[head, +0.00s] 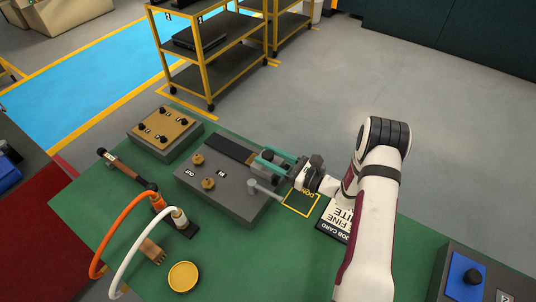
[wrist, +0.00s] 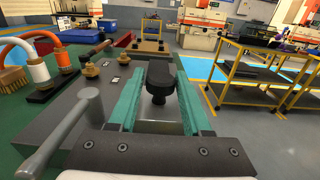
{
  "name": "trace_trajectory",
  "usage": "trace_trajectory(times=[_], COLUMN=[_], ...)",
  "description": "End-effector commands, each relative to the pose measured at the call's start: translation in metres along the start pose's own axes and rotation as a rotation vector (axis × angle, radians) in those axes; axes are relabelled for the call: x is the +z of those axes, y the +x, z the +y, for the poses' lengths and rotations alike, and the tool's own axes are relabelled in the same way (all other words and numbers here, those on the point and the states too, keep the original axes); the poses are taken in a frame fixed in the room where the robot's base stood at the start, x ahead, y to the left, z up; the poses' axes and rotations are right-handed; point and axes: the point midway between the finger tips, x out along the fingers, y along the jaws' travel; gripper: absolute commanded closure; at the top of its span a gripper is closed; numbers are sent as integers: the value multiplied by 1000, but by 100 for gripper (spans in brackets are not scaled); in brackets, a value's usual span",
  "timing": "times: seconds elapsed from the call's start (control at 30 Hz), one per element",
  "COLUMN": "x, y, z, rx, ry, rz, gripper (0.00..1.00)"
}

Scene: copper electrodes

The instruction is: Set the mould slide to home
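The mould unit is a grey box (head: 225,192) with a dark slotted track (head: 232,149) on top and two brass knobs (head: 198,159) at its left. A grey slide block (wrist: 158,127) with a black knob (wrist: 159,88) sits at the track's right end. My gripper (head: 268,162) is over this end, and its teal fingers (wrist: 159,78) lie on either side of the block and knob. Gaps show between the fingers and the knob. Whether they touch the block's sides is unclear. A grey lever (wrist: 62,133) stands close to the left finger in the wrist view.
Orange and white cables (head: 125,205) arch over the green table (head: 225,262) at left. A yellow dish (head: 183,276) and a brush (head: 152,252) lie in front. A terminal box (head: 165,133) stands behind left. A job card (head: 335,217) lies beside my arm.

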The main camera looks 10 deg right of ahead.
Motion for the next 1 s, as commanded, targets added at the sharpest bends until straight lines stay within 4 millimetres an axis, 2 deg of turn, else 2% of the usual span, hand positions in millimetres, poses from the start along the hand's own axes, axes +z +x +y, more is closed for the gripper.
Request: trace_trajectory(times=[0.03,0.1,0.37,0.47,0.57,0.8,0.9,1.0], x=[0,0,1,1,1,1,1,0], y=[0,0,0,-8,-30,-106,-131,-148], z=[0,0,-1,-2,-2,-2,-2,-1], rx=[0,0,-1,-3,-7,-8,-6,-4], ry=[-1,-1,-2,-1,-1,-2,-2,-2], rz=[-1,-1,-2,-2,-3,-2,-2,-2], gripper=[40,30,30,30,30,30,30,30])
